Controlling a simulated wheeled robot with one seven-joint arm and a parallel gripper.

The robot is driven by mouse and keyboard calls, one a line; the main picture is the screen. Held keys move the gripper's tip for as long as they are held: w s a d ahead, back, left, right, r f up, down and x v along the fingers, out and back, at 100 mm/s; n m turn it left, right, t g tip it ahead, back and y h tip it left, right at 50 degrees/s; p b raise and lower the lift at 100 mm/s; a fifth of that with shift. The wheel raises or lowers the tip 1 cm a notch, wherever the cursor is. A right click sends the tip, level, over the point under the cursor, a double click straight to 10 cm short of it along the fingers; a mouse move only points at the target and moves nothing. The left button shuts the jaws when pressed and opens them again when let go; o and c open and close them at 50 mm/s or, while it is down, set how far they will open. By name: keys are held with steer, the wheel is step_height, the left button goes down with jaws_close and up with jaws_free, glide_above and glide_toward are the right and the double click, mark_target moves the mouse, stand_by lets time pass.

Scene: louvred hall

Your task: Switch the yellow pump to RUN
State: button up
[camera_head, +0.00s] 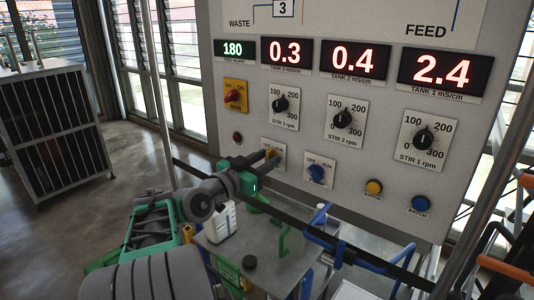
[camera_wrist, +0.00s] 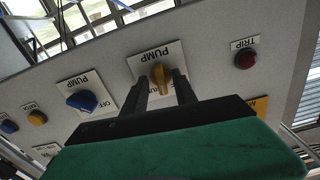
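The yellow pump switch is a yellow knob (camera_wrist: 160,77) on a white plate marked PUMP, low on the grey panel. It also shows in the head view, as a small yellow patch (camera_head: 270,153) at my fingertips. In the wrist view my gripper (camera_wrist: 162,88) has one dark finger on each side of the knob, with a narrow gap visible on both sides. Part of the RUN label shows beside the left finger; the OFF label is hidden. Which label the knob points at I cannot tell.
A blue pump knob (camera_head: 316,173) sits right of the yellow one in the head view. A red trip lamp (camera_wrist: 246,59), a red main switch (camera_head: 234,96) and black stir dials (camera_head: 343,119) are nearby. A dark rail (camera_head: 330,235) crosses in front below the panel.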

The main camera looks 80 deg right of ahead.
steer(key=shift+s+d, duration=0.1)
steer(key=shift+d, duration=0.05)
steer(key=shift+f, duration=0.1)
jaws_close()
stand_by(0.3)
